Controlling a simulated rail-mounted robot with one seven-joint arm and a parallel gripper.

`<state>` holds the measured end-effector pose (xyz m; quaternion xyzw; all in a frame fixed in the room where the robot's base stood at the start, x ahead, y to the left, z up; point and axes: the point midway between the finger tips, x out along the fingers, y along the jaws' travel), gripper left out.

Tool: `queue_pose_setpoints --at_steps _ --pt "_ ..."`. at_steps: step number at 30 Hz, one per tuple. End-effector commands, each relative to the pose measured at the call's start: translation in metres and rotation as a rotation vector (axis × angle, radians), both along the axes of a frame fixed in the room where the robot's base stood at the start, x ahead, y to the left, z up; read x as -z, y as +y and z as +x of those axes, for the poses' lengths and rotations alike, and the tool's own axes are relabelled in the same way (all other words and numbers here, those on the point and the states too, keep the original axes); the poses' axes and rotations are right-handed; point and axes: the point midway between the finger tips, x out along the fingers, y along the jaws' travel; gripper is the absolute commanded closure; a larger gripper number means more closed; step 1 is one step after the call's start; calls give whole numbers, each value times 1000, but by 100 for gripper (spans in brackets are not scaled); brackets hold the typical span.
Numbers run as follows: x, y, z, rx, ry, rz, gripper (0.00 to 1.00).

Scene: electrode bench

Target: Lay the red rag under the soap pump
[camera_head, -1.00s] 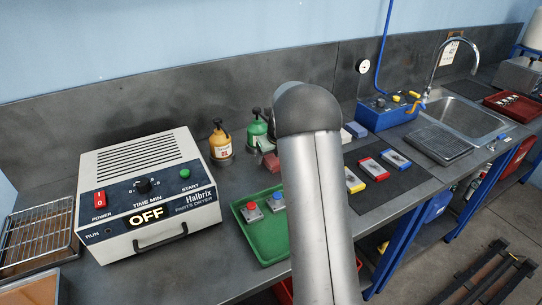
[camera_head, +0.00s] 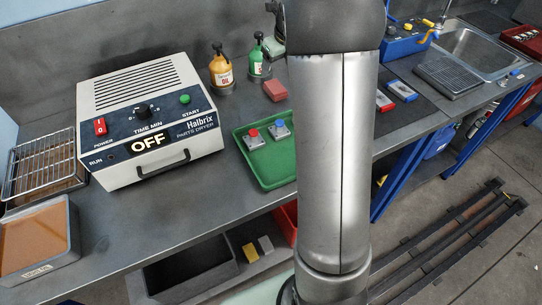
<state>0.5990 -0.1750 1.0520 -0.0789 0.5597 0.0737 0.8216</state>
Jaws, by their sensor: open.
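A small red folded block (camera_head: 275,90), likely the red rag, lies on the bench behind the green tray. A green bottle (camera_head: 256,62) with a black pump head stands just behind and left of it, on a dark round base. Its label is too small to read fully, so I cannot be sure that it is the soap pump. A yellow pump bottle (camera_head: 221,70) labelled OIL stands to its left. My gripper (camera_head: 274,44) seems to show as a dark and grey part beside my arm, right of the green bottle. My arm hides most of it, and I see nothing held.
The parts dryer (camera_head: 148,118) reads OFF at the left. The green tray (camera_head: 264,176) holds a red-button and a blue-button box. A wire rack (camera_head: 42,165) and a brown-filled tray (camera_head: 70,235) are at far left. My arm hides the bench centre.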

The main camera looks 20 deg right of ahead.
Motion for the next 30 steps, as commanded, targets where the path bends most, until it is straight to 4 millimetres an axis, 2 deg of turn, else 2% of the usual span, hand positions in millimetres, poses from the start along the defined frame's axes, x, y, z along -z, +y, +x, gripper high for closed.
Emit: queue_pose_setpoints --at_steps 5,9,13,15,18,21,24,30 --pt "-8 66 -70 -619 33 -164 30" --pt "-3 117 -143 -1246 43 -320 30" --pt "9 152 -215 -1832 37 -449 30" --pt "18 164 -251 -2122 29 -504 30" --pt "31 175 -294 -2468 16 -559 30" --pt "41 179 -322 -2708 3 -587 30" --pt "47 181 -337 -2840 -7 -599 30" --pt "49 181 -341 -2886 -10 -602 30"
